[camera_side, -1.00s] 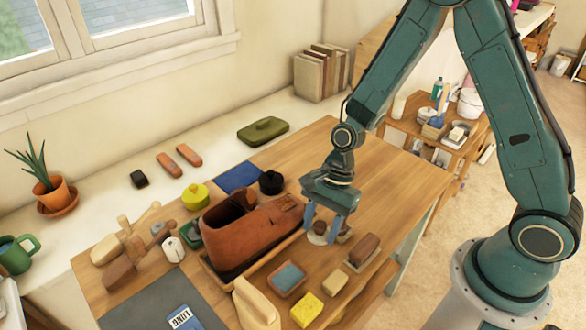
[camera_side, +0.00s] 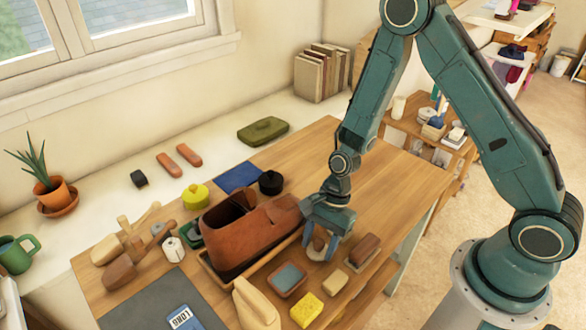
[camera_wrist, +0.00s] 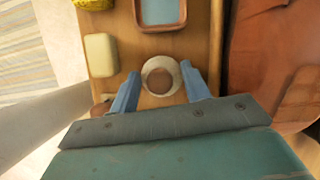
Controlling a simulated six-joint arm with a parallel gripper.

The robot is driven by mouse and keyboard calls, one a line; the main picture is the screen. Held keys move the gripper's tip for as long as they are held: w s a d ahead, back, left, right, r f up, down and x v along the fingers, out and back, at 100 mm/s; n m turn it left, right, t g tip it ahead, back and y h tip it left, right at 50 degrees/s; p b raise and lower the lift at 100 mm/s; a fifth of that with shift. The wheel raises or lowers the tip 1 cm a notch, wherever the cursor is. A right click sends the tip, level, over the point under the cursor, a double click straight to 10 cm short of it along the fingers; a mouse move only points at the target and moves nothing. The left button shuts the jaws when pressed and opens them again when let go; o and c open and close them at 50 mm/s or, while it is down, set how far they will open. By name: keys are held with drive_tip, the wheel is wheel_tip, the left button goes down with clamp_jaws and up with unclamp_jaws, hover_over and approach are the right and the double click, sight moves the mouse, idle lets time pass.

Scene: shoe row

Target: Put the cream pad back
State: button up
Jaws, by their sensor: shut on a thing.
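The cream pad (camera_side: 318,254) is a round cream disc with a brown knob on top, near the front right of the wooden table, beside the shoe's toe. In the wrist view the cream pad (camera_wrist: 147,67) lies between my two blue fingers. My gripper (camera_side: 321,245) is shut on it, one finger at each side, pointing down; it also shows in the wrist view (camera_wrist: 160,78). The fingers partly hide the pad in the side view. I cannot tell whether its underside touches the table.
A brown shoe (camera_side: 245,232) in a wooden tray stands close left of my gripper. A brown-topped block (camera_side: 363,250) stands close right. A blue-filled tin (camera_side: 288,279), cream bar (camera_side: 335,282) and yellow sponge (camera_side: 307,310) lie in front. The table's back right is clear.

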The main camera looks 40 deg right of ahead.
drive_tip(key=shift+f, duration=0.65)
idle(0.7)
drive_tip(key=o, duration=1.2)
drive_tip(key=shift+r, duration=0.1)
drive_tip(key=v, duration=1.3)
drive_tip(key=shift+d+r, duration=0.15)
drive_tip(key=shift+r, duration=0.15)
drive_tip(key=shift+r, duration=0.1)
